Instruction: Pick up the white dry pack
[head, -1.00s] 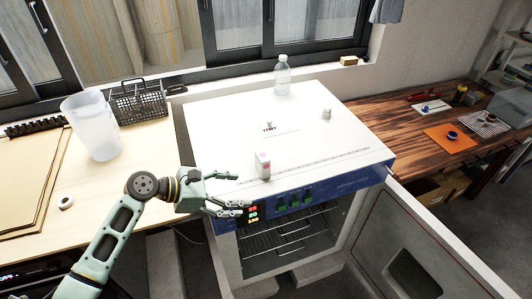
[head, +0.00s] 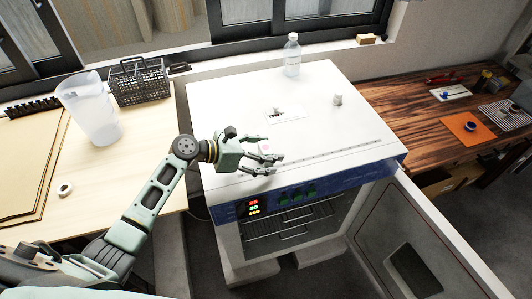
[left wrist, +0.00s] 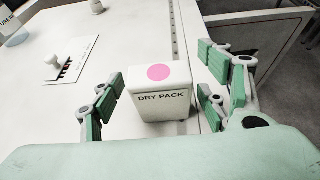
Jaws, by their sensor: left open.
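The white dry pack (left wrist: 160,103) is a small upright box with a pink dot on top and the words DRY PACK on its side. It stands on the white top of the drying oven (head: 318,95), near the front edge. My left gripper (head: 274,151) is open around the pack, with fingers on both sides of it. In the left wrist view the open left gripper (left wrist: 165,78) shows gaps beside the pack. In the head view the fingers hide most of the pack. My right gripper is not in view.
A clear bottle (head: 292,55), a small pale knob-like object (head: 337,100) and a flat card (head: 277,114) are on the oven top. The oven door (head: 425,240) hangs open at right. A translucent pitcher (head: 90,108) and a black basket (head: 140,82) stand on the left table.

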